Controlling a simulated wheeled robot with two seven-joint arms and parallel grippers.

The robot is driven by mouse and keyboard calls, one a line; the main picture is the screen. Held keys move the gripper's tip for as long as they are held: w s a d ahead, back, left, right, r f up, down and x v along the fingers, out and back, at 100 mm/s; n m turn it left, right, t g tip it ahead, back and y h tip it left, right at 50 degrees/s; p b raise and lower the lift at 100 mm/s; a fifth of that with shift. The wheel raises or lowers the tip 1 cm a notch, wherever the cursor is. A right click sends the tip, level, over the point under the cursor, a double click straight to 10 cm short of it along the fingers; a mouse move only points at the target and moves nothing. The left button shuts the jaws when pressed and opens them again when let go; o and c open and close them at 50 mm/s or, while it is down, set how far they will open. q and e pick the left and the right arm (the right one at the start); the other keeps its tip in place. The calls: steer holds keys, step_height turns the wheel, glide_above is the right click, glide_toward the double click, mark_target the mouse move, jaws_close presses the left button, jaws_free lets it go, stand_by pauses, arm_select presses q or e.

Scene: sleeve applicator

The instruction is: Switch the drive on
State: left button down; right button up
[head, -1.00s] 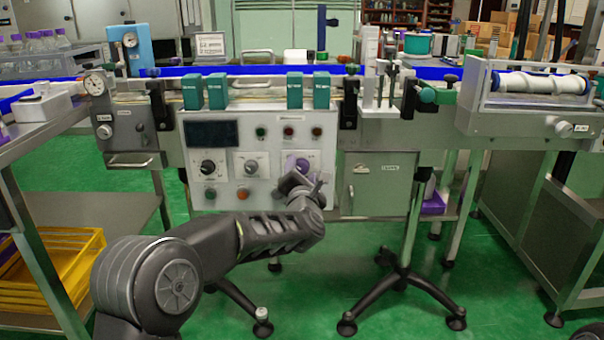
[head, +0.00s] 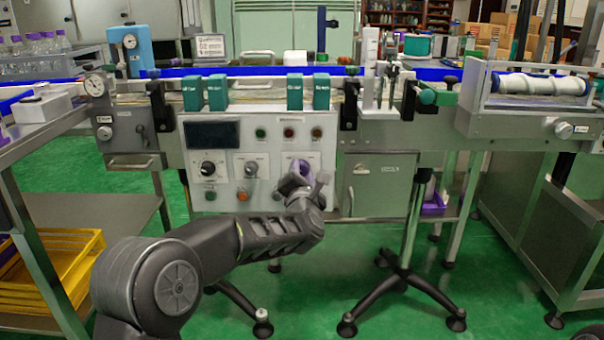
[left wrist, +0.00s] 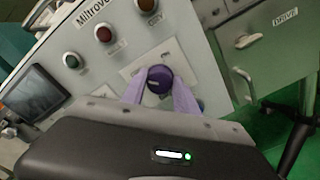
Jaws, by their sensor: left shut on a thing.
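The control panel (head: 225,165) hangs under the conveyor, with a purple rotary knob at its lower right. In the left wrist view the knob (left wrist: 159,79) is dark purple with a light mark and sits between the lavender fingertips of my left gripper (left wrist: 160,86). The gripper is shut on it. In the head view my left gripper (head: 300,173) covers most of the knob and its plate. The lettering around the knob is too small to read. My right gripper is not in view.
Red, green and amber lamps (left wrist: 104,34) sit above the knob, and a dark display (head: 211,134) is at the panel's upper left. A grey cabinet (head: 378,190) with a handle, labelled DRIVE in the wrist view, adjoins the right. A metal table (head: 50,135) stands at the left.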

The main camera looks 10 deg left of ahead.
arm_select(q)
steer(key=shift+m, duration=0.4)
steer(key=m+p, duration=0.1)
steer(key=m, duration=0.2)
steer(key=m+p, duration=0.1)
steer(key=m, duration=0.3)
steer(key=shift+d, duration=0.1)
steer(key=m+p, duration=0.2)
steer(key=m, duration=0.3)
steer(key=shift+f, duration=0.1)
steer(key=m+p, duration=0.2)
steer(key=m, duration=0.3)
steer(key=shift+f+p, duration=0.15)
steer(key=shift+p, duration=0.2)
steer(key=c, duration=0.9)
jaws_free()
steer(key=shift+c, duration=0.2)
